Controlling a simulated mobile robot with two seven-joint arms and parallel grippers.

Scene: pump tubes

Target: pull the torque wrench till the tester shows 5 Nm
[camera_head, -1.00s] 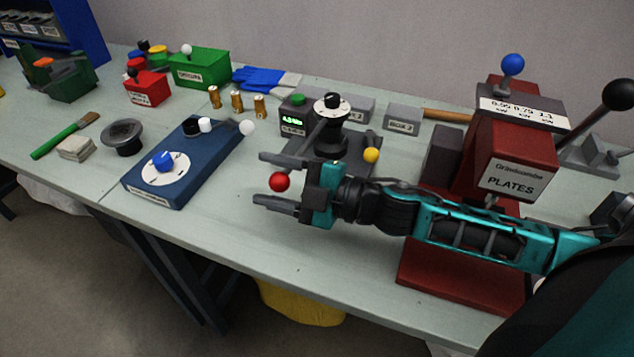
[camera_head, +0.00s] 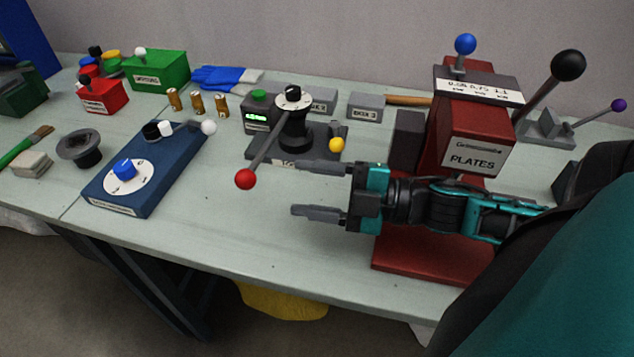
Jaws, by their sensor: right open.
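The torque tester (camera_head: 256,117) stands on the bench with a small green display; its digits are too small to read surely. Its torque wrench (camera_head: 264,150) is a grey lever running from the black post (camera_head: 293,128) down-left to a red ball (camera_head: 245,179). A yellow ball (camera_head: 337,145) sits at the tester's right side. My right gripper (camera_head: 308,190) is open and empty, pointing left. Its fingers are to the right of the red ball and clear of it. My left gripper is not in view.
A red press marked PLATES (camera_head: 473,158) stands right, behind my right arm. A blue box with a dial (camera_head: 166,172) is left. Brass cylinders (camera_head: 196,103), blue gloves (camera_head: 223,78) and grey boxes (camera_head: 366,107) lie behind. The bench front (camera_head: 230,235) is clear.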

